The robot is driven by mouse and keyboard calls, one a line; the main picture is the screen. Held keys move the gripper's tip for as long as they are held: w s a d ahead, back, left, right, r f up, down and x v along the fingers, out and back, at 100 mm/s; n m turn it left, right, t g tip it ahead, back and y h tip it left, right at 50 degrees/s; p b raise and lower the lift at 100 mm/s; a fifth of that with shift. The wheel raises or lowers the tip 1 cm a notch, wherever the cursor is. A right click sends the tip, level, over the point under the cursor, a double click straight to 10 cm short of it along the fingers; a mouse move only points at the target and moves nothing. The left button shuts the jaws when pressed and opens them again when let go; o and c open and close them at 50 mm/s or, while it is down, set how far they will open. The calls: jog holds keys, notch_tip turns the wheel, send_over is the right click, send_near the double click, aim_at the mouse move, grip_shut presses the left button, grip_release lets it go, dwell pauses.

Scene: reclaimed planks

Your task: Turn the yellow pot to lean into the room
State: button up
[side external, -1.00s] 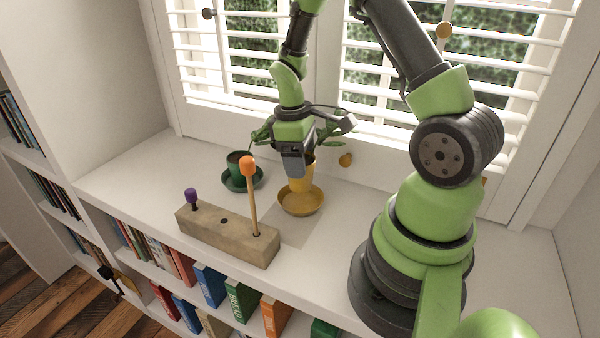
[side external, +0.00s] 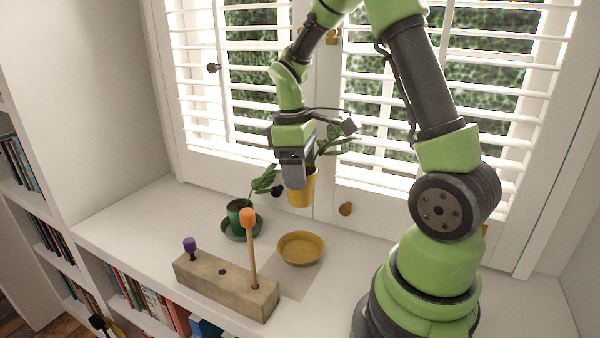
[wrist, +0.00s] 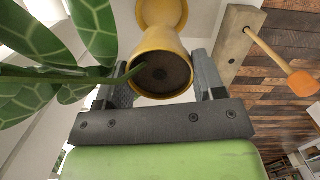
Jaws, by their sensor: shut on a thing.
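The yellow pot (side external: 301,190) hangs in the air in the side view, held by my gripper (side external: 294,180) well above its saucer. In the wrist view the yellow pot (wrist: 160,70) sits between the two fingers of my gripper (wrist: 165,88), with dark soil and a stem showing. Its plant (wrist: 75,60) has large green leaves, which reach to the left in the wrist view. In the side view the leaves (side external: 335,140) show to the right behind my gripper. The yellow saucer (side external: 301,249) lies empty on the white sill.
A green pot (side external: 238,212) with a plant stands on a green saucer to the left. A wooden block (side external: 225,285) in front carries a purple-topped peg (side external: 190,245) and a tall orange-topped stick (side external: 248,218). Window shutters (side external: 255,120) stand close behind.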

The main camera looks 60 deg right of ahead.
jog(key=shift+f+m, duration=0.65)
jog(key=shift+f, duration=1.4)
jog(key=shift+f+m, duration=0.7)
jog(key=shift+f, duration=1.4)
jog(key=shift+f+m, duration=0.65)
jog(key=shift+f, duration=1.4)
jog(key=o, duration=1.3)
jog(key=shift+c, duration=0.2)
